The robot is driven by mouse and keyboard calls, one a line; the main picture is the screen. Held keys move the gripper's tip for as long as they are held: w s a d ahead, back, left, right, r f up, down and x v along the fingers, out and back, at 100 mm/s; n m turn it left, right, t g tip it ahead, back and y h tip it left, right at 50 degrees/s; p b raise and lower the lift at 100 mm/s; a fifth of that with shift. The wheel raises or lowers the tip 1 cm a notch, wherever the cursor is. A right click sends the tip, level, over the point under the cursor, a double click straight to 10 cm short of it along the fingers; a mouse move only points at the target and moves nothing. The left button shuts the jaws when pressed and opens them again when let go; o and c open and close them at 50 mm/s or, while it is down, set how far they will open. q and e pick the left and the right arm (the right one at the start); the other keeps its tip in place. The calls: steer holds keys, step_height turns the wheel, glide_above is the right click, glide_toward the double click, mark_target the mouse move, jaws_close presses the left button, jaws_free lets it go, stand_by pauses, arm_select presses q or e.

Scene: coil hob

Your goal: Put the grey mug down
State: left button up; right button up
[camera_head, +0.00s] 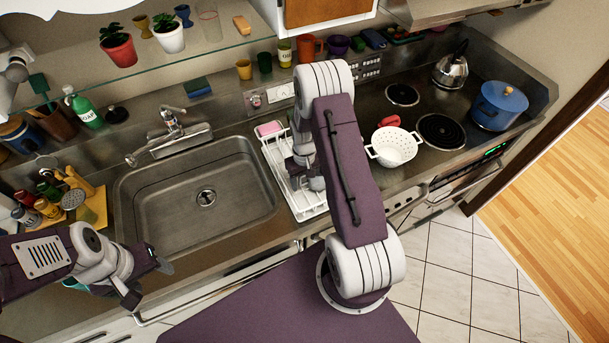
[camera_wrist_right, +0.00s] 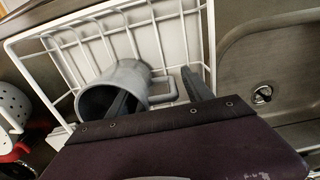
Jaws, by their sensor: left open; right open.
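The grey mug (camera_wrist_right: 128,80) lies tilted in the white dish rack (camera_wrist_right: 92,45) in the right wrist view, its mouth facing the camera and its handle to the right. My right gripper (camera_wrist_right: 160,95) is open at the mug; one finger overlaps the mouth and the other is right of the handle. I cannot tell whether either finger touches it. In the head view my right gripper (camera_head: 304,172) is over the rack (camera_head: 308,207), and my arm hides most of the mug.
The empty sink (camera_head: 165,205) is left of the rack. A white colander (camera_head: 394,146) stands to the right, near the hob with a blue pot (camera_head: 498,106) and kettle (camera_head: 451,70). A glass shelf with plants (camera_head: 118,48) hangs above. A teal object (camera_head: 74,284) is partly hidden by my left arm.

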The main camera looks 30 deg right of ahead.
step_height(320, 180, up, 12)
steer(key=b, duration=0.2)
steer(key=shift+r+b, duration=0.1)
steer(key=shift+b, duration=0.25)
steer(key=s+a+r+n+t, duration=0.1)
steer(key=s+a+r, duration=0.2)
steer(key=s+a, duration=1)
step_height(320, 180, down, 8)
steer(key=d+b, duration=0.1)
steer(key=b, duration=0.6)
steer(key=shift+r, duration=0.1)
